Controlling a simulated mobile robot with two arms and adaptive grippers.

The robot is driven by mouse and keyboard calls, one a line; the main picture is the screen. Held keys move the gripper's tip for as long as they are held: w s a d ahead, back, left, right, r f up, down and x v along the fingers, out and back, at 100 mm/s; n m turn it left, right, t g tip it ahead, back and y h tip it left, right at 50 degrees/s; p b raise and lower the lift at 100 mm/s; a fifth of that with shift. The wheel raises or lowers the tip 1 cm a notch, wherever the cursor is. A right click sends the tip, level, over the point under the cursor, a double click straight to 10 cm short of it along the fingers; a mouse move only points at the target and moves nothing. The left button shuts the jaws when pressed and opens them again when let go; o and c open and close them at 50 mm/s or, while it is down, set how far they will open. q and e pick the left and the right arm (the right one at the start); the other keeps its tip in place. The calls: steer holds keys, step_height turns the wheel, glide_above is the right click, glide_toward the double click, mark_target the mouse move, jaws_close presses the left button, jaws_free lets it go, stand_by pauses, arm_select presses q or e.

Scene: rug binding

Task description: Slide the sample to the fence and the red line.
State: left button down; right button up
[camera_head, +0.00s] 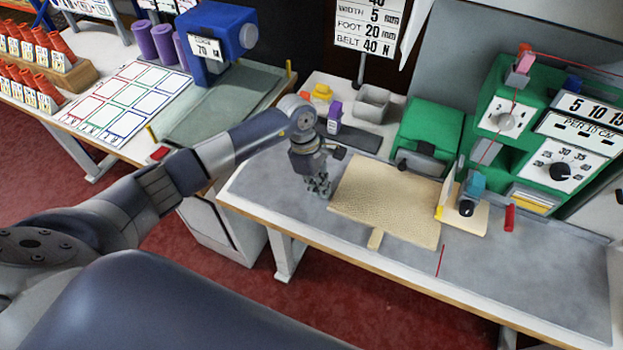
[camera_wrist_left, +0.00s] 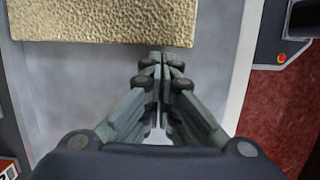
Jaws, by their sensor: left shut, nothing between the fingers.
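The sample is a tan woven rectangle (camera_head: 385,200) lying flat on the grey table; its edge also shows at the top of the left wrist view (camera_wrist_left: 105,18). The red line (camera_head: 441,261) is a short mark on the table, in front of the sample's right corner. An upright pale plate with a yellow end, apparently the fence (camera_head: 446,192), stands at the sample's right side. My left gripper (camera_head: 321,194) is shut and empty, low beside the sample's left edge. In the left wrist view its closed fingertips (camera_wrist_left: 162,58) are close to that edge. My right gripper is not in view.
A green sewing machine (camera_head: 430,130) and a green control box (camera_head: 515,110) stand along the back. A teal-and-black device (camera_head: 470,195) sits right of the fence. A red handle (camera_head: 510,218) stands further right. The table's front right is clear.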

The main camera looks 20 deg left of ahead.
mark_target(333, 198)
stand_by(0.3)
arm_select(q)
steer(key=shift+d+f, duration=0.1)
steer(key=shift+d, duration=0.3)
steer(key=shift+d+b, duration=0.75)
steer(key=shift+d, duration=0.4)
steer(key=shift+s+d, duration=0.1)
steer(key=shift+d, duration=0.15)
steer(key=shift+a, duration=0.15)
